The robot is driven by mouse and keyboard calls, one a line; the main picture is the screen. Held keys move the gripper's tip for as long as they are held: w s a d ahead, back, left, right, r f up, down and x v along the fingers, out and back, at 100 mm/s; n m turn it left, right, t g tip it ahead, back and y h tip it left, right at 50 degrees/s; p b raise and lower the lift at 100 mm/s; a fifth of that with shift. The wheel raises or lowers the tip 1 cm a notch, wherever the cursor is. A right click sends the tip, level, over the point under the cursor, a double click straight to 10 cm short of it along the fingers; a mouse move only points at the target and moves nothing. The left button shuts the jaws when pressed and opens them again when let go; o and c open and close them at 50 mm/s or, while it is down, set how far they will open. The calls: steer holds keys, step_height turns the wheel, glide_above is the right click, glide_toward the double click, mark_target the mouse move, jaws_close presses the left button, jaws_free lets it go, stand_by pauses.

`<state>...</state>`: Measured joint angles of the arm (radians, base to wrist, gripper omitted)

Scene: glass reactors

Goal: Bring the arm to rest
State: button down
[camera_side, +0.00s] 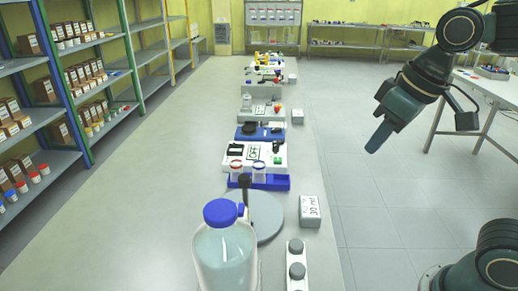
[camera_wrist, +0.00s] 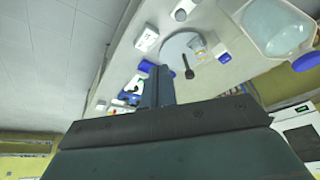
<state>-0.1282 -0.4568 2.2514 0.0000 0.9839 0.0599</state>
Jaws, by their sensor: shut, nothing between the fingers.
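My gripper (camera_side: 378,136) is at the right in the side view, in the air over the floor to the right of the long bench. Its fingers are shut with nothing between them and point down and to the left. In the wrist view my gripper (camera_wrist: 158,75) shows as dark closed fingers in the middle. It is apart from everything on the bench (camera_side: 120,215).
A blue-capped glass bottle (camera_side: 225,255) stands at the bench's front, beside a round grey plate (camera_side: 266,222). A box marked 30 ml (camera_side: 310,211) and several devices line the bench. Shelves (camera_side: 70,95) stand left, a white table (camera_side: 480,90) right. Floor beside the bench is clear.

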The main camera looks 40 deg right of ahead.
steer(key=s+d+f+t, duration=0.1)
steer(key=s+d+f, duration=0.2)
steer(key=s, duration=0.3)
steer(key=shift+s+m+h, duration=0.3)
steer(key=shift+s+m, duration=0.05)
steer(key=shift+m, duration=0.05)
steer(key=shift+w+r, duration=0.15)
steer(key=w+a+r+n+g, duration=0.1)
steer(key=w+a+r, duration=0.1)
steer(key=w+a, duration=0.3)
steer(key=w+a+r+n+g, duration=0.1)
steer(key=w+a+r, duration=0.15)
steer(key=w, duration=0.55)
steer(key=w+a+f+g, duration=0.1)
steer(key=w+a+f, duration=0.2)
steer(key=w+a, duration=0.2)
steer(key=w+a+f+n+g, duration=0.1)
steer(key=w+a+f+g, duration=0.1)
steer(key=w+a, duration=0.3)
steer(key=a+f, duration=0.1)
steer(key=a, duration=0.3)
steer(key=shift+a+f, duration=0.15)
steer(key=shift+f, duration=0.05)
steer(key=shift+f, duration=0.15)
